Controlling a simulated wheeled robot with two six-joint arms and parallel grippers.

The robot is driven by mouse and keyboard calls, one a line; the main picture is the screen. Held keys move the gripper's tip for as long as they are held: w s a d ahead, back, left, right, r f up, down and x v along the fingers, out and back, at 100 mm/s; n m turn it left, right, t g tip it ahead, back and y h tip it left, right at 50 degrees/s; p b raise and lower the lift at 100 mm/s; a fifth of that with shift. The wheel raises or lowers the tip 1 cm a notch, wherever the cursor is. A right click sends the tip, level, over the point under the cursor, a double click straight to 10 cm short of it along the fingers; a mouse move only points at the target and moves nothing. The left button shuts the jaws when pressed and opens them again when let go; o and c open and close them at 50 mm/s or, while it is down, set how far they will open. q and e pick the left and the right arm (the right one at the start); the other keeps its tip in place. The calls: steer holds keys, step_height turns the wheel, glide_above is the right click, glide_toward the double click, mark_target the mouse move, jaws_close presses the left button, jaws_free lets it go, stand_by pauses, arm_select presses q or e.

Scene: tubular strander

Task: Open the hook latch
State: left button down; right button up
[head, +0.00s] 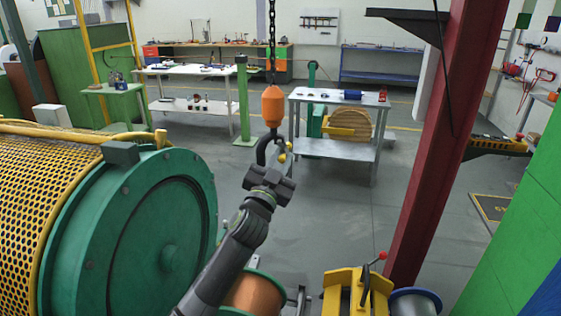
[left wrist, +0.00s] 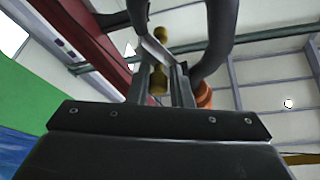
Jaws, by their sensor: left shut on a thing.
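The orange hook block (head: 272,106) hangs on a chain in the middle of the head view, with the black hook (head: 262,146) below it. The hook latch (head: 282,157) shows small yellow knobs at the hook's right side. My left gripper (head: 277,168) reaches up to the hook from below. In the left wrist view, the black hook (left wrist: 220,30) curves at the top, and the two fingers of my left gripper (left wrist: 161,82) close around the lower brass-coloured part of the latch (left wrist: 158,80). The fingers partly hide the latch. My right gripper is not in view.
A large green drum (head: 150,240) with a yellow mesh guard (head: 50,190) stands at the left. A dark red column (head: 435,150) stands at the right. A grey table (head: 340,98) is behind the hook. A yellow device (head: 350,290) is at the bottom.

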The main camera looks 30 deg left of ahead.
arm_select(q)
steer(key=shift+f+b, duration=0.25)
steer(key=shift+b, duration=0.1)
steer(key=r+n+g+y+b, duration=0.1)
steer(key=n+y+b, duration=0.1)
steer(key=n+b, duration=0.2)
steer(key=d+r+n+g+y+b, duration=0.1)
steer(key=n+y+b, duration=0.2)
steer(key=n, duration=0.5)
steer(key=d+r+n+g+y+b, duration=0.1)
steer(key=n+y+b, duration=0.2)
steer(key=n+b, duration=0.3)
steer(key=shift+w+d+r, duration=0.25)
steer(key=shift+w+r, duration=0.05)
steer(key=shift+r, duration=0.05)
steer(key=shift+r+n, duration=0.15)
steer(key=shift+n, duration=0.15)
steer(key=c, duration=1.4)
jaws_free()
steer(key=shift+o, duration=0.2)
steer(key=shift+g, duration=0.3)
steer(key=shift+f, duration=0.25)
